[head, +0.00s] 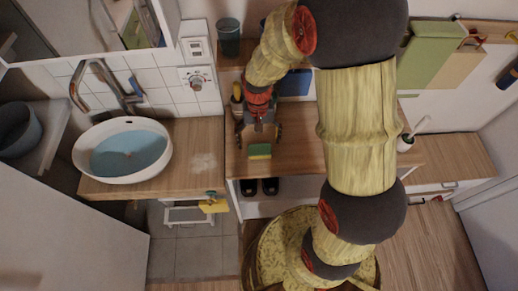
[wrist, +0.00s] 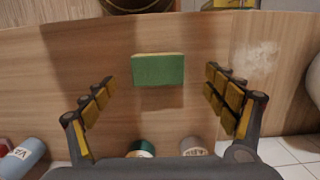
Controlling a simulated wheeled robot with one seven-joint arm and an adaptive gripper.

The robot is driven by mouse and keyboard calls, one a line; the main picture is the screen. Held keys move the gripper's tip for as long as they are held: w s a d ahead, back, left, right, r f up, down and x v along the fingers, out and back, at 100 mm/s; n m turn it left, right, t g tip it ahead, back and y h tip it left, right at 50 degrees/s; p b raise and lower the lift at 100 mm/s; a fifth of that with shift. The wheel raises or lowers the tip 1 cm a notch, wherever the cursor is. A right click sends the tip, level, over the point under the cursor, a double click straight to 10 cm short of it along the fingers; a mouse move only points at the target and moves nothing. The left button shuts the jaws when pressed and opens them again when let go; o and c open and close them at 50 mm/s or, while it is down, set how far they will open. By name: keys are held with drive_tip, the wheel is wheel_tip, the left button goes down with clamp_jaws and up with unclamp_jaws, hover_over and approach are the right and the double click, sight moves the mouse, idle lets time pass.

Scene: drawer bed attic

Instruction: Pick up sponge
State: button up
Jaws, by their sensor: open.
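A small sponge (head: 260,151), green with a yellow edge, lies on the wooden counter. The sponge also shows in the wrist view (wrist: 158,71), lying between and beyond my fingers with a shadow below it. My gripper (head: 258,130) hangs over the counter, just behind the sponge in the head view. In the wrist view my gripper (wrist: 164,98) is open, with a yellow-padded finger on each side and nothing between them but counter. The sponge is apart from both fingers.
The wooden counter (head: 236,168) is mostly bare around the sponge. A white sink (head: 84,143) with water stands at left. A dark cup (head: 229,38) is on the shelf behind. Several bottles, including a blue one (wrist: 22,158), show at the wrist view's lower edge.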

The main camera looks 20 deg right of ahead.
sight(260, 149)
drive_tip(key=shift+f, duration=0.65)
wheel_tip(260, 149, down, 5)
drive_tip(key=shift+s+d+f+b, duration=0.1)
drive_tip(key=shift+s+b, duration=0.05)
drive_tip(key=shift+b, duration=0.9)
drive_tip(key=shift+c, duration=1.1)
drive_tip(key=c, duration=0.7)
drive_tip(key=shift+c, duration=0.7)
